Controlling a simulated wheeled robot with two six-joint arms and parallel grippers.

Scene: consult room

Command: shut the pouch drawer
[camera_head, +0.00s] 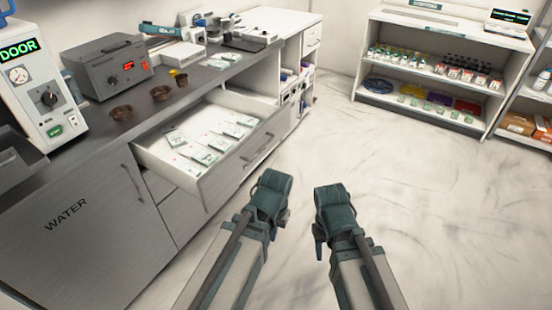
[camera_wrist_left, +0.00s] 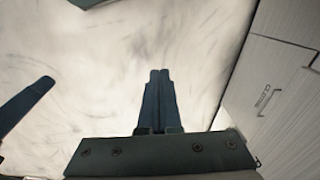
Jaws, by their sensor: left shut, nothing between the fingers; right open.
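The pouch drawer (camera_head: 233,172) stands pulled out from the counter on the left, with several white and green pouches (camera_head: 205,156) lying flat inside it. Its front faces the open floor. My left gripper (camera_head: 270,180) appears to the right of the drawer front in the head view, apart from it. In the left wrist view its fingers (camera_wrist_left: 158,100) are shut together with nothing between them, over pale floor. My right gripper (camera_head: 333,193) is further right over the floor, empty. Its finger opening is hard to see from the head view.
The dark countertop (camera_head: 160,108) holds brown bowls (camera_head: 121,112), a grey box device (camera_head: 108,66) and a microscope-like instrument. A cupboard marked WATER (camera_head: 85,220) is left of the drawer. A stocked shelf unit (camera_head: 440,70) stands at the back right. The floor between is clear.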

